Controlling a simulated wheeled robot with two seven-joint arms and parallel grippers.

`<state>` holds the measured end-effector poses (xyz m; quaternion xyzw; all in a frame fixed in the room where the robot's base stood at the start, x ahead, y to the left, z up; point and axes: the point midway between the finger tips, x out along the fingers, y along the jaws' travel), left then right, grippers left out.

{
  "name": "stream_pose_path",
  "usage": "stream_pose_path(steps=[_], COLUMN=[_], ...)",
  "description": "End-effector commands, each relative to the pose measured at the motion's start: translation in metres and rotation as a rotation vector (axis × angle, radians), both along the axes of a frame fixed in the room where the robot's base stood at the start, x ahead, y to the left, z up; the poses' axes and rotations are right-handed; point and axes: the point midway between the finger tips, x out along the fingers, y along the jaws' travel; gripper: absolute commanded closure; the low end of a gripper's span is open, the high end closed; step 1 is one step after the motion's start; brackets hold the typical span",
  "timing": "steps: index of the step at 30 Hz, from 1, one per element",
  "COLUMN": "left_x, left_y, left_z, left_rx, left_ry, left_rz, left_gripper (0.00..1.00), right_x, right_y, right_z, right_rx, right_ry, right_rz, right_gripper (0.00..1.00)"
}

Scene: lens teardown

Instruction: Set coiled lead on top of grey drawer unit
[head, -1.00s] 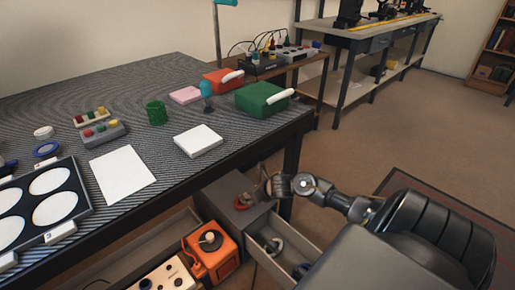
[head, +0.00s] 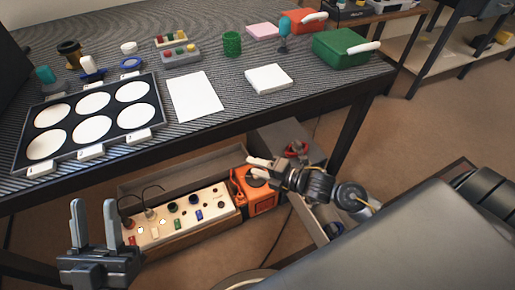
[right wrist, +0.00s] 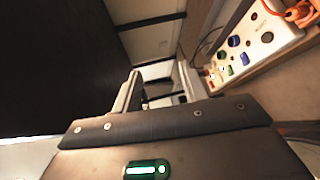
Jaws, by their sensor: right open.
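The coiled lead (head: 297,148), a small red coil, lies on top of the grey drawer unit (head: 272,136) under the bench's right end. The unit's drawer (head: 305,214) is pulled open. My right gripper (head: 262,165) is open and empty, left of the coil and apart from it, in front of the orange device (head: 262,201). In the right wrist view the right gripper (right wrist: 158,82) shows its two fingers apart with nothing between them; the coil is not seen there. My left gripper (head: 94,203) is open and empty at the lower left.
A cream panel with knobs and sockets (head: 185,212) sits in a long tray left of the orange device. The bench top above (head: 225,95) holds a lens tray (head: 88,112), a white sheet (head: 196,96), a white block (head: 269,78) and a green box (head: 341,47). Bare floor lies to the right.

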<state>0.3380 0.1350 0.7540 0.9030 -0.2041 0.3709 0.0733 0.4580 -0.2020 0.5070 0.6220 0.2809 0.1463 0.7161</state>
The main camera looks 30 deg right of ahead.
Motion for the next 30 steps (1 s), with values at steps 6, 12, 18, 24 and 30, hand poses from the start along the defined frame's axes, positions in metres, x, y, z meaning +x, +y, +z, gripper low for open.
stream_pose_path(steps=[6, 12, 18, 24, 30], left_x=[0.000, 0.000, 0.000, 0.000, 0.000], left_y=[0.000, 0.000, 0.000, 0.000, 0.000], left_z=[0.000, 0.000, 0.000, 0.000, 0.000], left_rx=[0.000, 0.000, 0.000, 0.000, 0.000], left_ry=[-0.001, -0.001, -0.001, -0.001, -0.001], left_rz=[0.000, 0.000, 0.000, 0.000, 0.000], left_gripper=[0.62, 0.62, 0.62, 0.62, 0.62], right_x=[-0.068, -0.110, -0.122, -0.121, -0.121], right_y=[0.080, 0.072, 0.066, 0.066, 0.066], right_z=[0.148, 0.228, 0.248, 0.247, 0.247], right_rx=[1.091, 1.633, 1.770, 1.767, 1.765], right_ry=[0.094, 0.141, 0.153, 0.155, 0.156], right_rz=[0.097, 0.276, 0.347, 0.347, 0.345], right_gripper=[0.57, 0.57, 0.57, 0.57, 0.57])
